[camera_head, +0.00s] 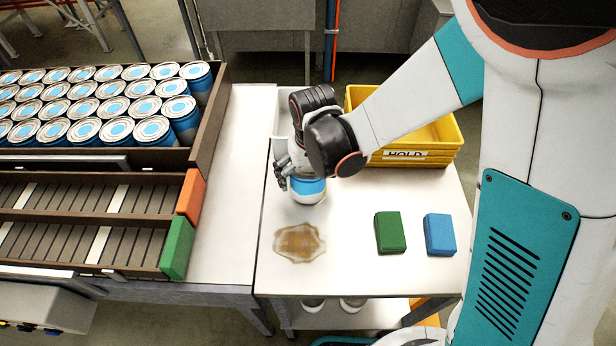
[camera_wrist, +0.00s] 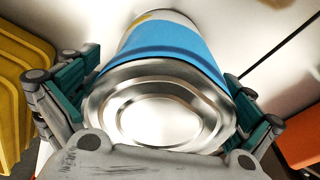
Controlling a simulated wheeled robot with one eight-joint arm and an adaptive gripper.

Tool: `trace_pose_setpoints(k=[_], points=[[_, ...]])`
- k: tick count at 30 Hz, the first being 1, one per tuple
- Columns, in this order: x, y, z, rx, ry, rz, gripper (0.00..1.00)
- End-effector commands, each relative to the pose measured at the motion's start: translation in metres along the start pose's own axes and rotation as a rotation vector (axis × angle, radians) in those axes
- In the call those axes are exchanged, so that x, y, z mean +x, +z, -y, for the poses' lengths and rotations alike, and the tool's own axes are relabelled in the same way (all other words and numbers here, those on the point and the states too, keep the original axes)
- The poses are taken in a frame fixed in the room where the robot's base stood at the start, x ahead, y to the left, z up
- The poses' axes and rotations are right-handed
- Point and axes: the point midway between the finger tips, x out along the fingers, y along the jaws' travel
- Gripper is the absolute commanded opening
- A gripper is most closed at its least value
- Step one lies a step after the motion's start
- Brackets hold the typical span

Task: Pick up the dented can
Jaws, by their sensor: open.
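A can (camera_head: 307,192) with a blue band and white body is at the small white table, left of the yellow bin, partly hidden by my gripper (camera_head: 296,175). In the wrist view the can (camera_wrist: 175,45) shows its ringed metal end close to the camera, with the blue band beyond. My gripper (camera_wrist: 163,85) is open, its teal-padded fingers on the left and right sides of the can. I cannot tell whether either finger touches it. No dent shows clearly on the visible surface.
A yellow bin (camera_head: 413,154) marked HOLD stands behind. A brown stain (camera_head: 300,243), a green block (camera_head: 390,232) and a blue block (camera_head: 440,235) lie in front. Several cans (camera_head: 153,129) fill the rack at left, above roller lanes with orange (camera_head: 191,195) and green (camera_head: 177,249) end blocks.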

Motion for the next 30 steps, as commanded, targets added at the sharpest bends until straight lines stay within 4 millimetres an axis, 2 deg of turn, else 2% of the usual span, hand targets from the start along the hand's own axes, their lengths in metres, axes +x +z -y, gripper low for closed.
trace_pose_setpoints(k=[2,9,23,24,30], points=[[-0.001,0.000,0.000,0.000,0.000,0.000,1.00],[-0.001,0.000,0.000,0.000,0.000,0.000,0.51],[-0.003,0.000,0.000,0.000,0.000,0.001,0.50],[-0.004,0.000,0.000,0.000,0.000,0.001,0.45],[-0.023,-0.002,0.000,0.000,0.000,0.000,0.45]])
